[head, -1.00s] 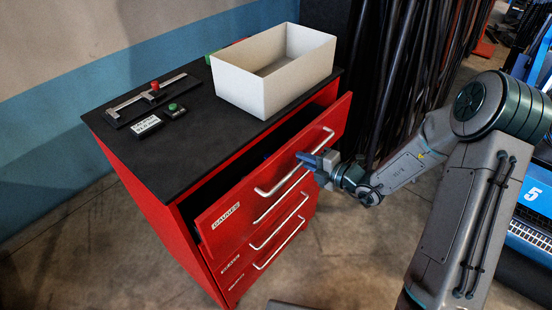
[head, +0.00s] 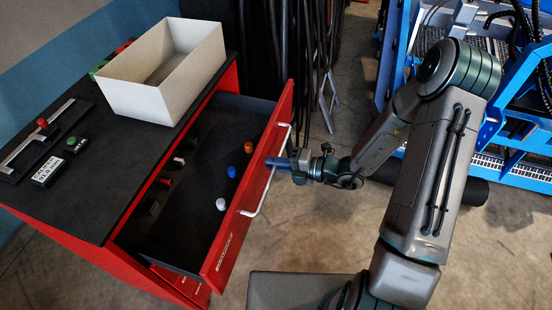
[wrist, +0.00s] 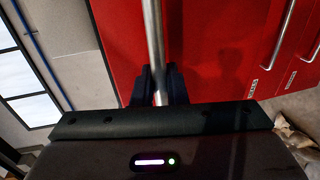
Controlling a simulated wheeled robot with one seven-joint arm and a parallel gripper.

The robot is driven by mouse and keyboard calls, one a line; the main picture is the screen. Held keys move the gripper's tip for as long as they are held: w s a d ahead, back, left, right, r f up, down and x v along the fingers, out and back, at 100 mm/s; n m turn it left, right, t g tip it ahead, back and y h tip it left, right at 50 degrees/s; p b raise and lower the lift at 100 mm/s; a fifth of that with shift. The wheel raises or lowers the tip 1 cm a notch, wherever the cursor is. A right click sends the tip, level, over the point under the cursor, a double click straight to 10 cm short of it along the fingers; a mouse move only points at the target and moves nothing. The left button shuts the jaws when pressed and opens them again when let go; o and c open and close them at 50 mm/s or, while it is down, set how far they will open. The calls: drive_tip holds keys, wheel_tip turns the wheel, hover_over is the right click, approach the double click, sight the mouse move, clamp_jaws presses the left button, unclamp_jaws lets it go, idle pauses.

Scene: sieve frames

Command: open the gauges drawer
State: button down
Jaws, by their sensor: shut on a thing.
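The gauges drawer (head: 236,222) is the top drawer of the red cabinet, and it stands pulled well out. Its label is on the front but too slanted to read now. Its silver bar handle (head: 262,192) also shows in the wrist view (wrist: 154,38). My gripper (head: 284,163) is shut on this handle, with its dark fingers (wrist: 153,87) on either side of the bar. Inside the drawer lie several small pieces, among them a blue one (head: 231,171), an orange one (head: 248,146) and a white one (head: 221,204).
A white open box (head: 140,92) stands on the black cabinet top (head: 85,190), beside a caliper-like tool (head: 38,138) and a small display block (head: 47,171). Lower drawers (wrist: 275,70) are below. Dark hanging hoses (head: 270,60) are behind.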

drive_tip(key=c, duration=1.6)
unclamp_jaws()
drive_tip(key=shift+o, duration=0.2)
drive_tip(key=shift+d, duration=0.1)
drive_tip(key=b+v, duration=0.2)
drive_tip(key=v, duration=1.1)
drive_tip(key=shift+s+d, duration=0.15)
drive_tip(key=shift+d, duration=0.15)
drive_tip(key=shift+r, duration=0.15)
drive_tip(key=s+a+r+n+g+h, duration=0.1)
drive_tip(key=s+r+n+g+h, duration=0.6)
drive_tip(key=n, duration=1.5)
drive_tip(key=s+d+r+n+t+h, duration=0.2)
drive_tip(key=s+r+n+t+h, duration=0.1)
drive_tip(key=n, duration=0.5)
drive_tip(key=s+d+r+n+t+h, duration=0.3)
drive_tip(key=r+n+t+h, duration=0.1)
drive_tip(key=n, duration=0.5)
wheel_tip(320, 180, up, 2)
drive_tip(key=shift+d+r+h, duration=0.2)
drive_tip(key=shift+h, duration=0.5)
